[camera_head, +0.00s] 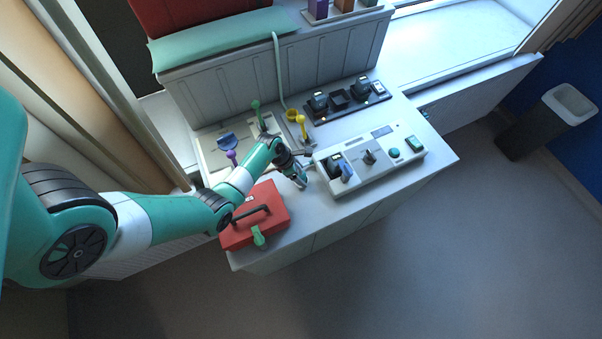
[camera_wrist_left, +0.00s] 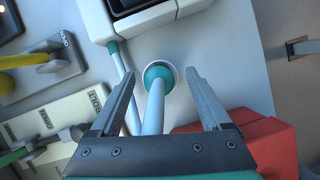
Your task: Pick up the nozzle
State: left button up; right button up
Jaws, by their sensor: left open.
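The item I take to be the nozzle is a pale blue tube (camera_wrist_left: 154,112) with a teal round part in a whitish ring (camera_wrist_left: 160,78). In the left wrist view it stands between the two fingers of my left gripper (camera_wrist_left: 157,78), with a gap on each side. In the head view my left gripper (camera_head: 301,179) is low over the counter, between the red toolbox and the white control console; the nozzle is hidden or too small to tell there. My left gripper is open. My right gripper is not in view.
The white console (camera_head: 400,165) with knobs is right of the gripper, with a pale hose (camera_wrist_left: 122,72) at its corner. The red toolbox (camera_head: 275,205) is close on the near side. Levers on plates (camera_head: 210,150) stand behind-left. A black switch strip (camera_head: 340,112) lies farther back.

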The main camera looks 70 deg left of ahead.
pick_arm(q)
jog(key=shift+w+f, duration=0.25)
jog(key=shift+f, duration=0.2)
grip_shut()
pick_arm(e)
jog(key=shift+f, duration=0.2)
pick_arm(q)
jog(key=shift+r, duration=0.1)
